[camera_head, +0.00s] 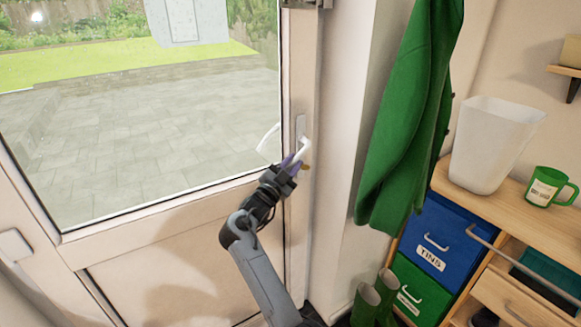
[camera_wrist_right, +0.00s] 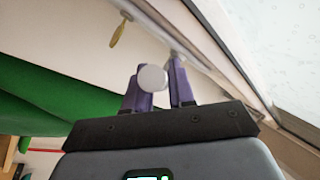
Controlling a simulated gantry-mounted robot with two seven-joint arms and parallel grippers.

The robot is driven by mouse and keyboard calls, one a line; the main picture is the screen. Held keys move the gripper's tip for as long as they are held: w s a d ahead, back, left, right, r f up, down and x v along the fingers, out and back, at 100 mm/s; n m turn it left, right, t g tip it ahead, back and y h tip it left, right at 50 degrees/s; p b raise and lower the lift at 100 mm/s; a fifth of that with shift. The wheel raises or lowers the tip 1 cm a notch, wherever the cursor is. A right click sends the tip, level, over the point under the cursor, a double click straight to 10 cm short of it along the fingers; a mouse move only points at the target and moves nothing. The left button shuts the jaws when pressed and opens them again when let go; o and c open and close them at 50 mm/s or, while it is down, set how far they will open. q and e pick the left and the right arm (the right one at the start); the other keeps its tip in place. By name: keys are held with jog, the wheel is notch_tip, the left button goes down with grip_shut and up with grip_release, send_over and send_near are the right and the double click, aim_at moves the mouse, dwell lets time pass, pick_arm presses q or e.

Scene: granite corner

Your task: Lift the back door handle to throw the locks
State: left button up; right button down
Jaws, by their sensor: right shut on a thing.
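The white back door (camera_head: 180,240) with a large glass pane fills the left of the head view. Its white lever handle (camera_head: 304,147) is on a narrow plate (camera_head: 300,125) at the door's right edge. My right gripper (camera_head: 291,163) is at the lever, with purple fingers. In the right wrist view the fingers (camera_wrist_right: 158,75) stand either side of the handle's rounded white end (camera_wrist_right: 152,78), shut on it. The lever slants in the head view; its exact angle is partly hidden by the gripper. A brass key (camera_wrist_right: 118,33) hangs beside the handle. My left gripper is not in view.
A green coat (camera_head: 405,120) hangs on the wall right of the door. Green boots (camera_head: 366,303) stand below it. A wooden shelf unit holds blue (camera_head: 432,250) and green bins, a white bin (camera_head: 493,145) and a green mug (camera_head: 548,187). Paving shows through the glass.

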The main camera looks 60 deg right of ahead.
jog(key=shift+w+d+f+b, duration=0.15)
jog(key=shift+w+d+b, duration=0.05)
jog(key=shift+w+b, duration=0.2)
jog(key=shift+d, duration=0.1)
jog(key=c, duration=1)
grip_release()
jog(key=shift+c, duration=0.2)
jog(key=shift+w+a, duration=0.1)
jog(key=shift+a, duration=0.4)
jog(key=v, duration=0.9)
jog(key=shift+a, duration=0.4)
